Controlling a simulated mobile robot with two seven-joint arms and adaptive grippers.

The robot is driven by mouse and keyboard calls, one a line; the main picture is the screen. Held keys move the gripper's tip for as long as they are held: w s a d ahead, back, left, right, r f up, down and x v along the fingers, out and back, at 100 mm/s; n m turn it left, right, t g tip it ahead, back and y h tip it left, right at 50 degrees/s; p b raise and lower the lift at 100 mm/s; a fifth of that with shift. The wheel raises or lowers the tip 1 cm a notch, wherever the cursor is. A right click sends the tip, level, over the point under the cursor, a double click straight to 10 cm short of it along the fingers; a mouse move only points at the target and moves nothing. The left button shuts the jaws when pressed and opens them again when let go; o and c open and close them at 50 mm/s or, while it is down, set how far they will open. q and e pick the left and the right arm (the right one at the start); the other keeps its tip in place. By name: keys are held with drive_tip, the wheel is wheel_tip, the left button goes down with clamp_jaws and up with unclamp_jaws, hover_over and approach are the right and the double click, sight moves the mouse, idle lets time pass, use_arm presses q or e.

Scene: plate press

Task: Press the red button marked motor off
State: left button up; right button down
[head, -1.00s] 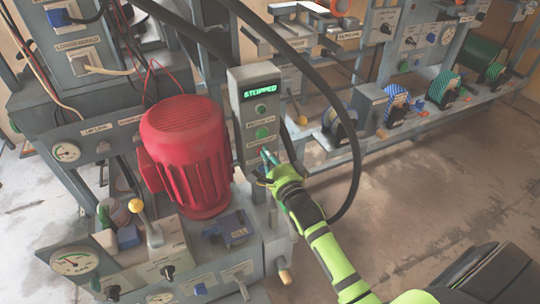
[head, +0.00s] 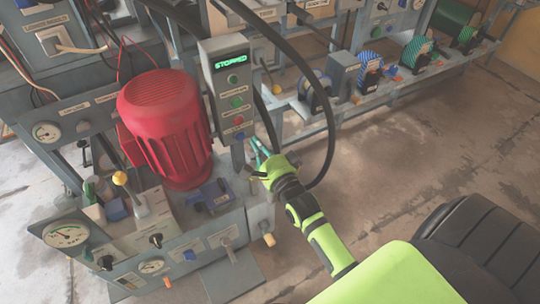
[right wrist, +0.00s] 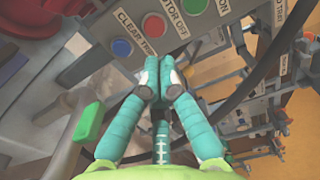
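The grey control box (head: 216,92) stands upright beside the red motor, with a green STOPPED display (head: 231,60) at its top. The red button (head: 239,121) is low on its front, below two green buttons. In the right wrist view the red button (right wrist: 153,25) has the MOTOR OFF label beside it, between a blue button (right wrist: 121,47) and a green one. My right gripper (head: 257,150) is just below and right of the red button in the head view, apart from it. Its teal fingertips (right wrist: 158,65) are together, with nothing between them. My left gripper is not in view.
The red motor (head: 165,115) stands left of the box. A thick black cable (head: 331,125) loops behind my right gripper. Gauges and a yellow-knobbed lever (head: 120,179) are at lower left. Shelves with spools (head: 369,68) stand behind; the floor at right is bare.

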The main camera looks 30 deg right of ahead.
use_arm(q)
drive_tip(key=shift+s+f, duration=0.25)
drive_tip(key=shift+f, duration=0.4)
use_arm(e)
drive_tip(key=shift+s+a, duration=0.1)
drive_tip(key=shift+s, duration=2.15)
drive_tip(key=shift+f, duration=0.1)
